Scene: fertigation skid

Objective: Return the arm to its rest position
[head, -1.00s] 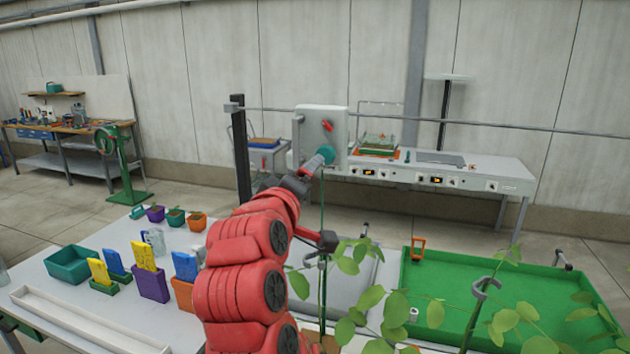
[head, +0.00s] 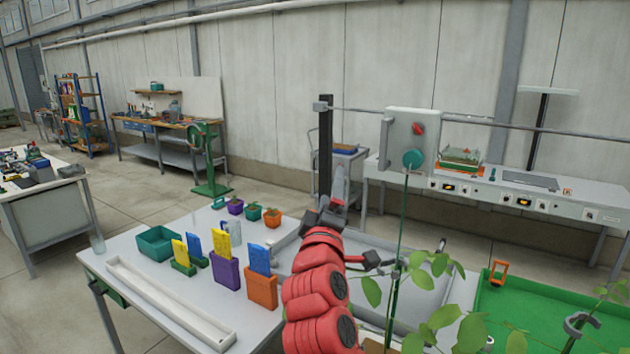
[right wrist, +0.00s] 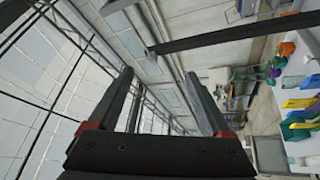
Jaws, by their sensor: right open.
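My right arm, red, reaches up from the bottom middle of the head view. Its gripper (head: 341,178) points up and away, in the air left of the grey control box (head: 408,135) and apart from it. In the right wrist view the same gripper (right wrist: 158,76) shows two dark fingers spread apart with nothing between them. The box carries a red knob (head: 418,129) and a teal round knob (head: 414,158), both uncovered. My left gripper is in neither view.
A table (head: 130,262) with a white trough (head: 165,303), colored pots and packets lies left of my arm. Leafy plants (head: 440,315) stand close on the right, before a green tray (head: 530,312). A dark post (head: 325,145) rises behind the gripper.

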